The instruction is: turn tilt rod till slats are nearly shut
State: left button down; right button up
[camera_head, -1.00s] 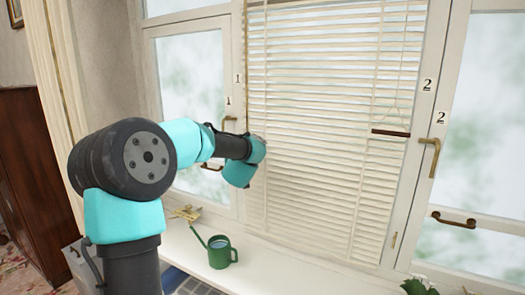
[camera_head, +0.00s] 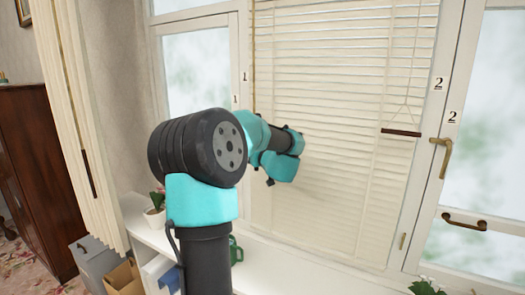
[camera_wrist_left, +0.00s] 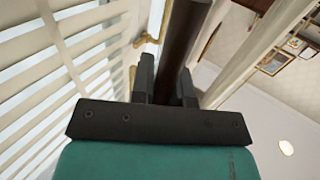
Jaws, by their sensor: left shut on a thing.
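The white slatted blind (camera_head: 345,170) hangs in front of the middle window. Its slats are tilted far over: thin light gaps show between the upper slats, while the lower ones look almost flat. A thin brown tilt rod (camera_head: 253,60) hangs at the blind's left edge; its lower part is hidden behind my left arm. In the left wrist view my left gripper (camera_wrist_left: 166,82) is shut on the dark brown rod (camera_wrist_left: 184,40), which runs up between its fingers. In the head view my left wrist is in front of the blind's left part and hides the fingers. My right gripper is in neither view.
A dark cord bar (camera_head: 401,132) hangs on strings at the blind's right. Brass window handles (camera_head: 439,157) stick out further right. A green watering can (camera_head: 236,252) stands on the sill, mostly hidden by my arm. A potted plant (camera_head: 155,208) stands left.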

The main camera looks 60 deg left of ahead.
pick_arm(q)
jog(key=c, duration=1.1)
grip_release()
jog(key=w+d, duration=0.1)
jog(key=d, duration=1.6)
jog(key=shift+d, duration=0.15)
jog(key=shift+w, duration=0.1)
